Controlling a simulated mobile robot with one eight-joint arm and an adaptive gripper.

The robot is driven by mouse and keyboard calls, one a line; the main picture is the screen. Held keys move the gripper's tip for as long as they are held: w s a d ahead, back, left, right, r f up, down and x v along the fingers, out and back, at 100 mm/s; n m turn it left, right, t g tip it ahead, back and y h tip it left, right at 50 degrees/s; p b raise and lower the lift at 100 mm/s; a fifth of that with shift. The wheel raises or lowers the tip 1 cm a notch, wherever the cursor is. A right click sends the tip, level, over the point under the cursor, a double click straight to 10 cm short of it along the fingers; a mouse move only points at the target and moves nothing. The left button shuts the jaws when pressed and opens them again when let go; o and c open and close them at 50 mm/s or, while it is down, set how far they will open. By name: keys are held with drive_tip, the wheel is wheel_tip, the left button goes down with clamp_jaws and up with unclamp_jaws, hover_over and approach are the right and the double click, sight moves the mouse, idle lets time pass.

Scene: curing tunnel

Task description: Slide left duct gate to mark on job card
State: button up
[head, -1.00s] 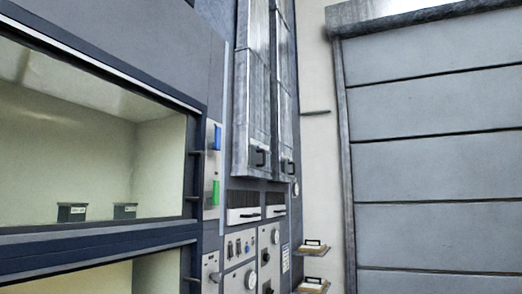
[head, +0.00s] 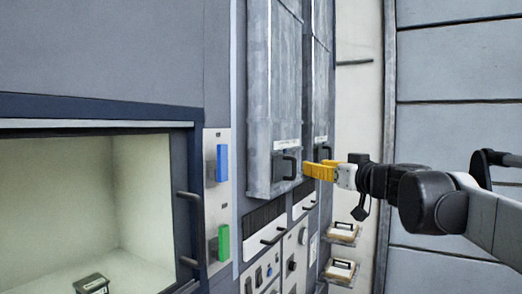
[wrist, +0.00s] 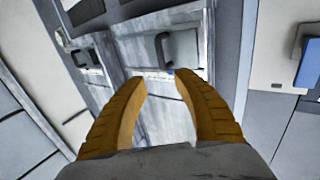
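The left duct gate has a black handle (head: 288,166) on a plate low on the left grey metal duct (head: 272,90). That handle also shows in the wrist view (wrist: 163,48), with a white label strip beside it. The right duct's handle (head: 325,152) is next to it. My gripper (head: 310,170), with yellow fingers, is just right of the left handle in the head view. In the wrist view my gripper (wrist: 163,76) is open and empty, its fingertips spread and pointing toward the left handle, apart from it. I cannot read any mark or tell which paper is the job card.
Clipboards lie on small shelves (head: 342,232) right of the control panel (head: 265,272). Left of the ducts are a blue handle (head: 222,163), a green handle (head: 224,242) and a lit tunnel window (head: 75,205).

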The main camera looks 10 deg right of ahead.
sight(294, 162)
drive_tip(key=p+x, duration=0.1)
drive_tip(key=x, duration=0.4)
drive_tip(key=p+x, duration=0.1)
drive_tip(key=x, duration=0.4)
drive_tip(key=shift+a, duration=0.25)
drive_tip(key=shift+f, duration=0.1)
drive_tip(key=shift+c, duration=0.5)
